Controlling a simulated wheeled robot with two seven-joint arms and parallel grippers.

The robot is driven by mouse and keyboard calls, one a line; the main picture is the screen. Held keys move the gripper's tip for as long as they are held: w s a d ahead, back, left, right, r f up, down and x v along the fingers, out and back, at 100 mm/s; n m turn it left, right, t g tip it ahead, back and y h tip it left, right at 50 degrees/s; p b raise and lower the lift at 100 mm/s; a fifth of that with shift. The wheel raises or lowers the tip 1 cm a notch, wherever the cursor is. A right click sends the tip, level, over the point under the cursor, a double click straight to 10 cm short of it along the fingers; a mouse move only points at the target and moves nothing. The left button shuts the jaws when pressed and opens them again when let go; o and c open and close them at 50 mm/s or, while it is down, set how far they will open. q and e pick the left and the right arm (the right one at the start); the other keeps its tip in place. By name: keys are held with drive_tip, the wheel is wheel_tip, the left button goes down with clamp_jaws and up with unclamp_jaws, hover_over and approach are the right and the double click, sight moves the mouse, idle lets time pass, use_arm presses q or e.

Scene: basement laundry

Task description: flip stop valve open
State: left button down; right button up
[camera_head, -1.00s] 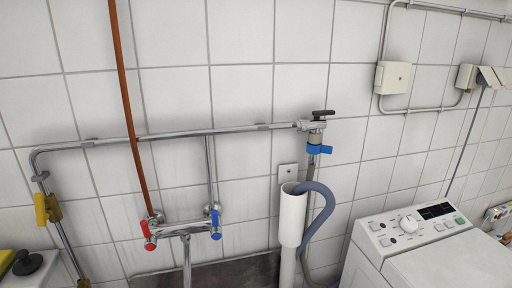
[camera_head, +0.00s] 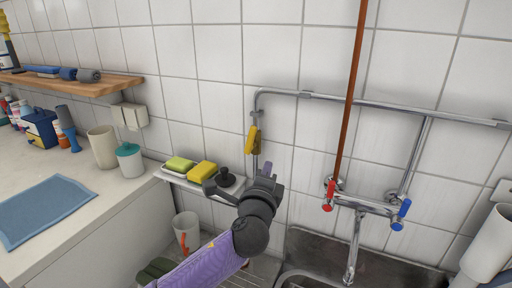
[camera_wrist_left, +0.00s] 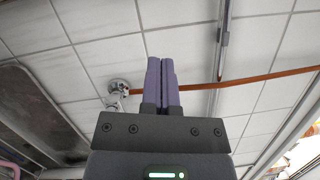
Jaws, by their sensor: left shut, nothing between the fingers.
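A valve with a yellow handle (camera_head: 251,140) sits on the thin vertical chrome pipe at the left end of the wall piping. The handle looks upright, roughly along the pipe, slightly tilted. My left gripper (camera_head: 267,170) is just below and right of the handle in the head view, with a visible gap between them. In the left wrist view its purple fingers (camera_wrist_left: 161,78) are pressed together, empty, pointing towards the tiled wall. The yellow handle does not show in that view. The lower part of the valve's pipe is hidden behind my gripper. My right gripper is out of view.
A mixer tap (camera_head: 365,206) with red and blue knobs is right of my arm, above a sink (camera_head: 300,243). A copper pipe (camera_head: 351,95) rises from it. Sponges (camera_head: 202,171) and a black stopper (camera_head: 226,178) lie on a shelf left of my gripper.

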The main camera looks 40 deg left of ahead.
sight(253, 138)
use_arm(q)
drive_tip(key=shift+w+a+r+b, duration=0.25)
drive_tip(key=shift+w+a, duration=0.85)
drive_tip(key=shift+a, duration=0.3)
drive_tip(key=shift+w+a+r+b, duration=0.2)
drive_tip(key=shift+w+a+b, duration=0.1)
drive_tip(key=shift+w+a, duration=0.9)
drive_tip(key=shift+w+a+r+b, duration=0.25)
drive_tip(key=shift+w+a, duration=0.7)
drive_tip(key=shift+a, duration=0.6)
drive_tip(key=n+p, duration=0.1)
drive_tip(key=p, duration=0.1)
drive_tip(key=a+r+n+g+p, duration=0.1)
drive_tip(key=p, duration=0.1)
drive_tip(key=shift+s+r+n, duration=0.2)
drive_tip(key=shift+r+n, duration=0.1)
drive_tip(key=shift+n, duration=0.1)
drive_tip(key=shift+a+f+p, duration=0.1)
drive_tip(key=shift+f+p, duration=0.05)
drive_tip(key=shift+p, duration=0.15)
drive_tip(key=shift+f, duration=0.2)
